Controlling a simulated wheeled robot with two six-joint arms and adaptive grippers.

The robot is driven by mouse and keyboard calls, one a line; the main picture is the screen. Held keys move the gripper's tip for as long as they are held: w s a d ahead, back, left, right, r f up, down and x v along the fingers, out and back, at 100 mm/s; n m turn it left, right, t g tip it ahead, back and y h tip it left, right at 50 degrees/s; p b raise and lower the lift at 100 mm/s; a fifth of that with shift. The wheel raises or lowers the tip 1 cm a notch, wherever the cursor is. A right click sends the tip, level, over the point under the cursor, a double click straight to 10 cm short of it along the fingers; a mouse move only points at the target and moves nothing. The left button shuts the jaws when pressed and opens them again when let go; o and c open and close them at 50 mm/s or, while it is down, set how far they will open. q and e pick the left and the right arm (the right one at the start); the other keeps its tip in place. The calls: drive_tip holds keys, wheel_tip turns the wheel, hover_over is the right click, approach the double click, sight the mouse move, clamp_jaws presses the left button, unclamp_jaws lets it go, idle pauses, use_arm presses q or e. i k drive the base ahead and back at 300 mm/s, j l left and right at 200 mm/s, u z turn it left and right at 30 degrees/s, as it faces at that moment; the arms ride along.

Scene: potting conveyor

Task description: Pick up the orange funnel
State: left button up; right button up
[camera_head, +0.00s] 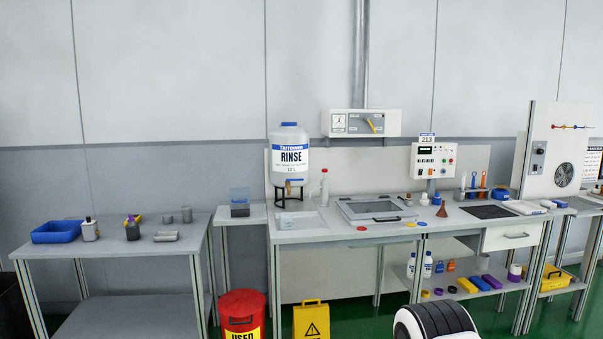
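A small brownish-orange cone, which looks like the orange funnel (442,209), stands on the right part of the middle workbench (330,234). Its narrow end points up. It is behind the bench's front edge, below the control box with the 213 sign. Neither of my grippers shows in the head view, and nothing holds the funnel.
A framed panel (372,208) lies left of the funnel, and a dark mat (488,211) lies right of it. Small containers (424,199) stand close behind it. A yellow floor sign (311,320) and a red bin (242,312) stand before the bench.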

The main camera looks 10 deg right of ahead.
sight(442, 213)
drive_tip(key=i+l, duration=0.2)
drive_tip(key=i, duration=0.25)
drive_tip(key=i+l, duration=0.25)
drive_tip(key=i, duration=0.25)
drive_tip(key=i+l, duration=0.2)
drive_tip(key=i, duration=0.25)
drive_tip(key=i+l, duration=0.25)
drive_tip(key=i, duration=0.2)
drive_tip(key=i+l, duration=0.2)
drive_tip(key=i, duration=0.25)
drive_tip(key=l+z, duration=0.15)
drive_tip(key=l, duration=0.4)
drive_tip(key=i, duration=0.05)
